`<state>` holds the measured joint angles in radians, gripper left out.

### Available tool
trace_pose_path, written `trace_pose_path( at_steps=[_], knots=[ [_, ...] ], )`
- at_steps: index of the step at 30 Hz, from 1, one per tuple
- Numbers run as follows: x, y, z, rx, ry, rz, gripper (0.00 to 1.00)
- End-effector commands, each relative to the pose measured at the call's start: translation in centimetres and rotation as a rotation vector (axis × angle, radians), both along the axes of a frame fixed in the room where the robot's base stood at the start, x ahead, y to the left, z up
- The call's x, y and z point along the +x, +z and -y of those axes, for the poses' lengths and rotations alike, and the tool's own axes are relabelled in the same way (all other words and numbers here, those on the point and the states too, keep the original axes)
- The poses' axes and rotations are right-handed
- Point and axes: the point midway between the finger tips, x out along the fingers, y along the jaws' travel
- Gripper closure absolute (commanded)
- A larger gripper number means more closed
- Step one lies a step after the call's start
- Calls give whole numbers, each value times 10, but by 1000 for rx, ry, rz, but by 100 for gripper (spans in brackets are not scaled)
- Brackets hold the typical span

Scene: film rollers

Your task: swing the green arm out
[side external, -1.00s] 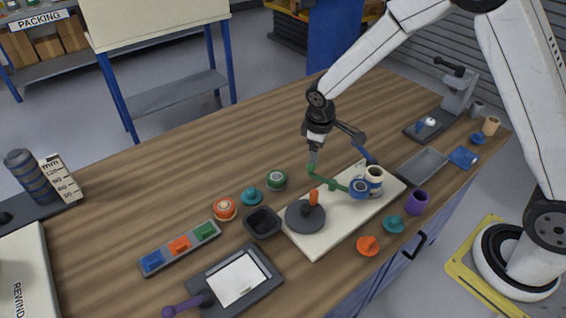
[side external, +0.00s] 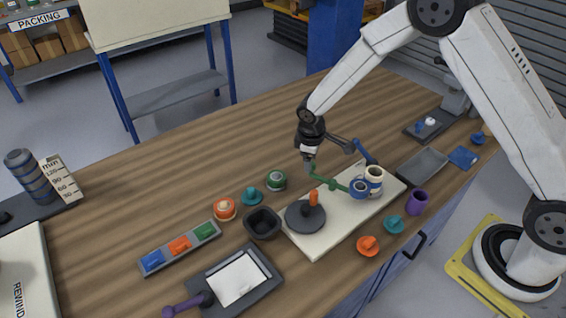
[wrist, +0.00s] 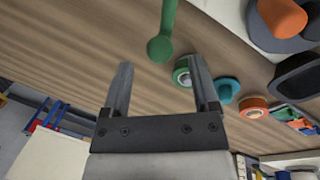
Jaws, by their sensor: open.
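The green arm (side external: 332,182) reaches left from the blue and cream rollers on the pale base board (side external: 340,227). In the wrist view the green arm (wrist: 168,18) comes down from the top and ends in a rounded knob. My gripper (side external: 309,168) is at the free end of the green arm, and its tips partly hide that end in the side view. In the wrist view my gripper (wrist: 159,68) is open, with the knob lying across the gap between the fingers, just beyond the tips. I cannot tell whether a finger touches it.
A blue arm (side external: 369,158) stands behind the cream roller (side external: 374,175). A grey disc with an orange handle (side external: 314,197) is on the board's left. A green roll (side external: 276,180), teal knob (side external: 251,196) and black cup (side external: 263,222) are left of the board.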

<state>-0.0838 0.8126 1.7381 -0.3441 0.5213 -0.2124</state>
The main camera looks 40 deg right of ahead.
Motion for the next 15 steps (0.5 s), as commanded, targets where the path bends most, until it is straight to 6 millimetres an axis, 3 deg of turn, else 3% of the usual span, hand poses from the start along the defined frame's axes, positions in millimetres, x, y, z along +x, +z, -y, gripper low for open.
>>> trace_pose_path(
  at_steps=[7,15],
  knots=[
    [2,-27,4,0,0,-2,23],
    [4,-40,7,0,0,0,23]
  ],
)
